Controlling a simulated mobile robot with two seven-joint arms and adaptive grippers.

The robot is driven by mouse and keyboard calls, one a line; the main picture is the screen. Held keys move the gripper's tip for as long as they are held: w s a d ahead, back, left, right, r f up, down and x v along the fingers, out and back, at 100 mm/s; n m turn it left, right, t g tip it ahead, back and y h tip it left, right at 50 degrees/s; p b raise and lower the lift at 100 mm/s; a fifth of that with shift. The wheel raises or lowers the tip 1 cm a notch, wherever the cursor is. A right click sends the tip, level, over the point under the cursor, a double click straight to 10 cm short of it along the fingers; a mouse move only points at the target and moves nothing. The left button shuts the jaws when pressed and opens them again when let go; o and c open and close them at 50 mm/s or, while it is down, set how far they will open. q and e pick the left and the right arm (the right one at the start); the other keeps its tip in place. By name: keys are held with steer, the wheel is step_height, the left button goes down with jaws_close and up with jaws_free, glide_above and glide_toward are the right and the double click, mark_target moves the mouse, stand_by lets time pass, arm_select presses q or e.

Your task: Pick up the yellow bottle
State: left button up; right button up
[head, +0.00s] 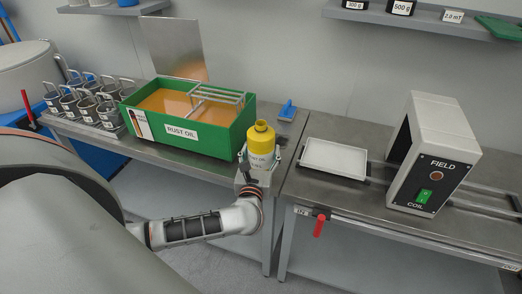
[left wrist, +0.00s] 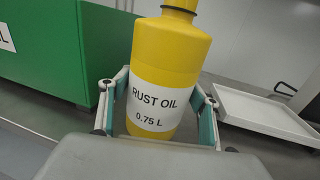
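The yellow bottle (head: 261,140), with a white rust oil label, is at the front right corner of the left bench. It also fills the middle of the left wrist view (left wrist: 168,75), its neck cut off by the top edge. My left gripper (head: 259,161) is at the bottle, one finger on each side of its lower body. In the left wrist view its teal-padded fingers (left wrist: 160,112) flank the label closely; I cannot tell whether both pads touch. My right gripper is not in view.
A green rust oil tank (head: 223,138) stands just left of the bottle. A white tray (head: 334,159) and a field coil box (head: 433,160) are on the right bench. A blue object (head: 287,111) lies behind the bottle. Several metal cups stand at the far left.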

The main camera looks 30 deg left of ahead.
arm_select(q)
steer(key=c, duration=1.2)
steer(key=shift+r, duration=0.1)
steer(key=shift+c, duration=0.2)
steer(key=shift+r, duration=0.2)
steer(key=shift+r+p, duration=1.15)
steer(key=shift+r, duration=8.6)
steer(key=shift+r, duration=0.1)
